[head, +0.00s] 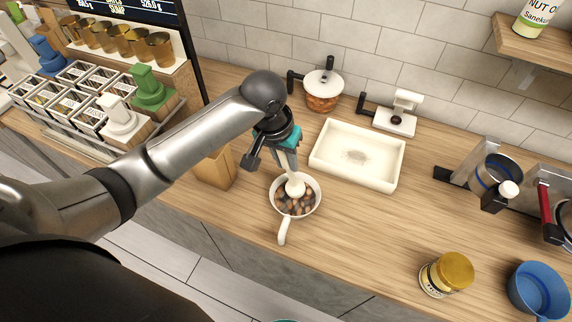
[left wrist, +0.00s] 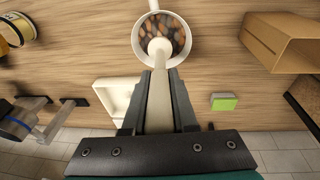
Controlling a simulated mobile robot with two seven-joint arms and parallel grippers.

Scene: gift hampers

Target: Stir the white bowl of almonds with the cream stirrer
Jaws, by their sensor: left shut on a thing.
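The white bowl (head: 317,203) with a handle stands on the wooden counter and holds brown and dark almonds (head: 294,205). The bowl (left wrist: 137,35) also shows at the top of the left wrist view, with the almonds (left wrist: 168,30) inside. My left gripper (head: 289,168) is above the bowl and shut on the cream stirrer (head: 296,187). The stirrer (left wrist: 160,100) runs between the fingers in the left wrist view, and its rounded head is inside the bowl's rim among the almonds. The depth of its tip is hidden. My right gripper is not in view.
A cream tray (head: 357,182) lies behind and right of the bowl. A brown paper box (head: 216,171) stands close at its left. A lidded jar (head: 322,92) is farther back. A gold-lidded jar (head: 446,274) and blue container (head: 539,290) stand right. Counter between bowl and gold-lidded jar is clear.

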